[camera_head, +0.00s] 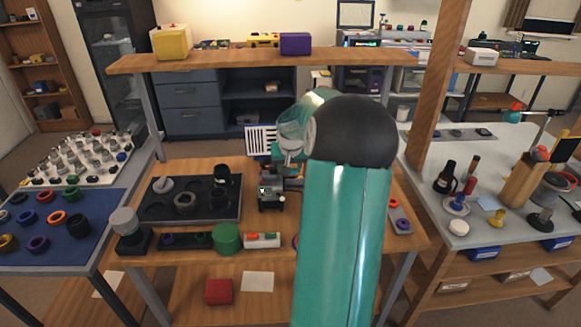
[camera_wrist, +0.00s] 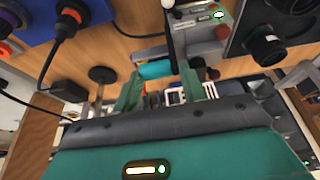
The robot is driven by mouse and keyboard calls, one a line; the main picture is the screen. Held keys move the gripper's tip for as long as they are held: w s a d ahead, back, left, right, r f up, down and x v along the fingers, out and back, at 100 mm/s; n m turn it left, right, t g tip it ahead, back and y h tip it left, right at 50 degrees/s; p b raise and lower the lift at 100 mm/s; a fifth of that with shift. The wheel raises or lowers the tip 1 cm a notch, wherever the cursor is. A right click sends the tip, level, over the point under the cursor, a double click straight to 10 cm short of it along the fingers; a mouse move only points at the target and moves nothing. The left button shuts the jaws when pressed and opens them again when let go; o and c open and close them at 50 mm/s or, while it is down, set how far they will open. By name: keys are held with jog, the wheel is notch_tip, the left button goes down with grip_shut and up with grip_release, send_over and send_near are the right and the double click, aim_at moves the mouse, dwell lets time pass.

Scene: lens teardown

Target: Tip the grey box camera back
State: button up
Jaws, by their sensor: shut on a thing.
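The grey box camera (camera_head: 272,188) stands on the wooden bench just right of the black tray, small and partly covered by my arm in the head view. In the wrist view a grey box (camera_wrist: 205,38) with green lights and a red knob lies above my fingers; it seems to be the same unit. My gripper (camera_wrist: 160,75) has its two green fingers shut on a part at this unit, with a teal cylinder showing between the tips. The exact contact is hidden, and the head view hides my fingertips behind my arm.
The black tray (camera_head: 185,212) with dark round parts lies left. A wooden shelf (camera_head: 225,60) crosses behind. In the wrist view, a cable runs from an orange-ringed connector (camera_wrist: 70,20).

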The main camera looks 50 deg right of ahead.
jog(key=shift+s+d, duration=0.15)
jog(key=shift+s, duration=0.2)
